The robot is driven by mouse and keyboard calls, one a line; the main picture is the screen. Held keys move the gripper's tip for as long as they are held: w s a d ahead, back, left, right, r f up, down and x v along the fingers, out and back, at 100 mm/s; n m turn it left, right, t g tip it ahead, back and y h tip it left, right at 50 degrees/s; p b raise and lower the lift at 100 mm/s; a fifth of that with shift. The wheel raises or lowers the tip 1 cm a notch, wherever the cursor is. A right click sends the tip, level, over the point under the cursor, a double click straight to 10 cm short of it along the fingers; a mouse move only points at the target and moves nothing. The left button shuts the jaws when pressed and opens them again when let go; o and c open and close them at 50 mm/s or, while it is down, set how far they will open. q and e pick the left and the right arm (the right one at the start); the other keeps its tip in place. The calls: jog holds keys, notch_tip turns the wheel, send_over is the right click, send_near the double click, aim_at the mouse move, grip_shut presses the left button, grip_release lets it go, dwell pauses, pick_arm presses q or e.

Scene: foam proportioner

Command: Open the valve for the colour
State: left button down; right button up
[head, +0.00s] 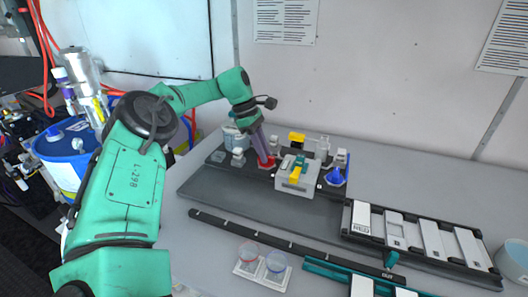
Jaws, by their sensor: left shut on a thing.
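The proportioner stands on a dark grey base plate (245,196). Its pale grey box (296,183) has a yellow handle (297,172) on top, and a yellow block (297,138) stands behind it. My left gripper (265,160) points down and is shut on the red part, whose upper portion is mostly hidden by the fingers. My right gripper is out of view.
A dark rail (310,248) and a rack with white panels (395,232) lie to the right. A blue drum (62,150) stands at left.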

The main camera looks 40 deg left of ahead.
pick_arm(q)
jog(key=c, duration=0.8)
grip_release()
jog(key=shift+o, duration=0.2)
jog(key=shift+a+r, duration=0.1)
jog(key=shift+a+r, duration=0.15)
jog(key=shift+r, duration=0.15)
jog(key=p+v, duration=0.6)
jog(key=v, duration=0.8)
jog(key=shift+f, duration=0.2)
